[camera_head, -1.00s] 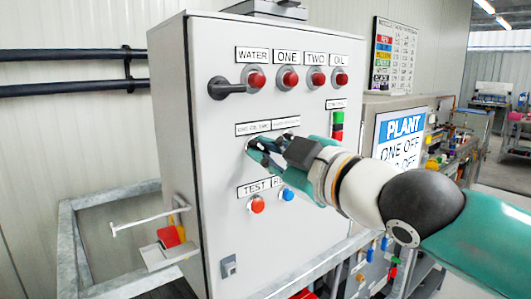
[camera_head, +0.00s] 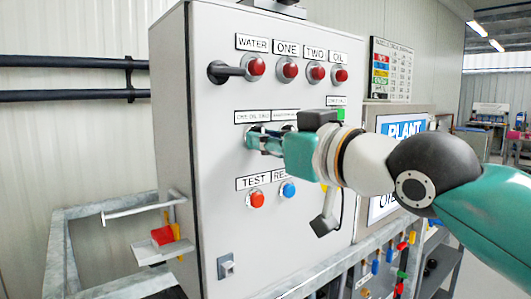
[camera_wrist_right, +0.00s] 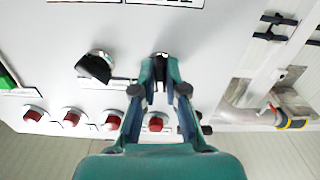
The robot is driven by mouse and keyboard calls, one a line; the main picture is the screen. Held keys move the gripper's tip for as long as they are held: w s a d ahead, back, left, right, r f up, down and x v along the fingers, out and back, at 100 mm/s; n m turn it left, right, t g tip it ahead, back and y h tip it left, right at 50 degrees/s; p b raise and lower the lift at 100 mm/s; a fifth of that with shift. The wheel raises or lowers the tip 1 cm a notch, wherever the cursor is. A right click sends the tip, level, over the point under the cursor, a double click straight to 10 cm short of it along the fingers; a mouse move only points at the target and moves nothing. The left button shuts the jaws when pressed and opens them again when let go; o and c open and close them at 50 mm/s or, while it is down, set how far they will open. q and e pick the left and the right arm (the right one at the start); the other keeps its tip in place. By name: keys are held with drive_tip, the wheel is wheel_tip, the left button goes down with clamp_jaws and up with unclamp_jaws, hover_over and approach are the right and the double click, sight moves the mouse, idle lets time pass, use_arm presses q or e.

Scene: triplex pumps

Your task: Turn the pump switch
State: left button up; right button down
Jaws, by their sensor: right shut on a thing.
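The grey pump control cabinet (camera_head: 225,190) stands upright in the middle of the head view. My right gripper (camera_head: 258,140) reaches in from the right to the left rotary switch in the middle row, under a label. Its fingers are shut on that switch and mostly hide it. In the right wrist view, the fingertips (camera_wrist_right: 160,72) close around the switch (camera_wrist_right: 160,56) at the panel face. A second black switch (camera_wrist_right: 95,66) sits beside it in the wrist view, apart from the fingers. My left gripper is not in view.
A row of red lamps (camera_head: 289,68) and a black handle (camera_head: 222,72) lie above the gripper. The red TEST button (camera_head: 257,199) and blue button (camera_head: 289,189) are below.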

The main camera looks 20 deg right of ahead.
drive_tip(key=shift+f+m, duration=0.1)
drive_tip(key=shift+m, duration=0.5)
drive_tip(key=c, duration=1.2)
unclamp_jaws()
drive_tip(key=v, duration=1.2)
